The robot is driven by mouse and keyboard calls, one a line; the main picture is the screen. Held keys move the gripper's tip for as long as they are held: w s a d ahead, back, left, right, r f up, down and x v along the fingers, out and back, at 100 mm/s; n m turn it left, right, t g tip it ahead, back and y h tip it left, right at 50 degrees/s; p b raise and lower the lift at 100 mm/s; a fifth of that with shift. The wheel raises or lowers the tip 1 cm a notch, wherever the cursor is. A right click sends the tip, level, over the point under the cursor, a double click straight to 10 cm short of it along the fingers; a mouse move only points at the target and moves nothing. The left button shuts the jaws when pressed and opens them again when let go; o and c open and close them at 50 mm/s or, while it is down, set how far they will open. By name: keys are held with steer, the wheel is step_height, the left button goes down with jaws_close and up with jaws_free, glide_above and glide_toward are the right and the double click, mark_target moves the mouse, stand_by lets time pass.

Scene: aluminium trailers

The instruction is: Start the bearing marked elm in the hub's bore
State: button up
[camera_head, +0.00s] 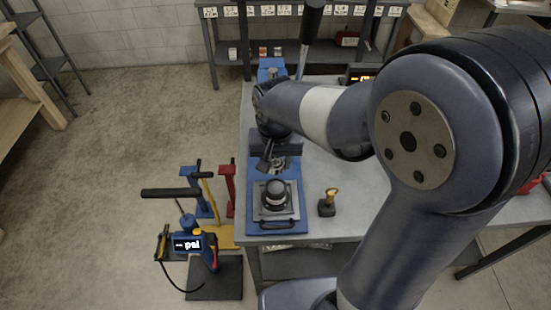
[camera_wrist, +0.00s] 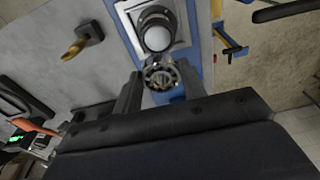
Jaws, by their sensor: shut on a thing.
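My gripper (camera_wrist: 161,82) is shut on a ring-shaped bearing (camera_wrist: 160,73), its balls showing between the two fingers in the wrist view. No elm mark can be read on it. In the head view my gripper (camera_head: 272,156) hangs over the bench, with the bearing (camera_head: 280,163) at its tips. The hub (camera_head: 275,194), dark with a pale band, stands on a square grey plate on a blue base, nearer the bench's front edge. It also shows in the wrist view (camera_wrist: 157,36), just beyond the bearing and apart from it. I cannot make out the bore.
A dark block with a yellow handle (camera_head: 328,203) stands right of the blue base (camera_head: 253,217). A gauge marked psi (camera_head: 192,245) and blue and red stands are on the floor at left. A lit display (camera_head: 361,76) is at the back.

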mark_target(276, 169)
steer(key=shift+s, duration=0.15)
steer(key=shift+f, duration=0.3)
steer(key=shift+f+b, duration=2.3)
steer(key=shift+f, duration=0.35)
steer(key=shift+f+b, duration=0.85)
steer(key=shift+f, duration=0.3)
steer(key=o, duration=1.1)
steer(key=r, duration=0.3)
steer(key=s+r, duration=0.1)
steer(key=r, duration=0.6)
steer(key=shift+s+r, duration=0.2)
steer(key=shift+r, duration=0.2)
